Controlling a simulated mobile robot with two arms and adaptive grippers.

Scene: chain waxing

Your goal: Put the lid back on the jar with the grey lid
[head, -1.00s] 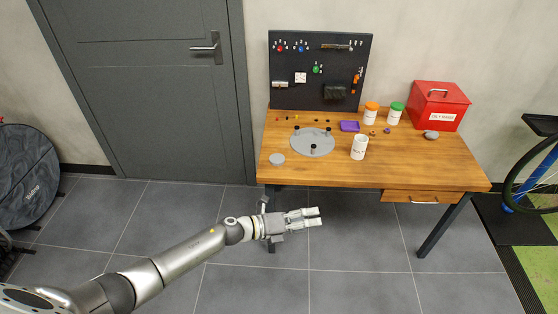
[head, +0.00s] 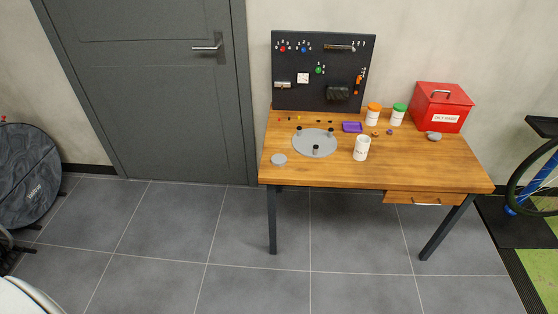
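In the head view, the grey lid (head: 279,159) lies flat on the left front part of the wooden table. An open white jar (head: 361,148) stands upright near the front middle of the table, with no lid on it. The lid and the jar are well apart, with a grey round plate (head: 315,144) between and behind them. Neither of my grippers is in view.
Two lidded jars, one orange-topped (head: 373,114) and one green-topped (head: 398,115), stand at the back. A purple tray (head: 352,127), a grey lump (head: 434,136) and a red box (head: 442,106) are also on the wooden table (head: 335,175). A black pegboard (head: 322,72) rises behind.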

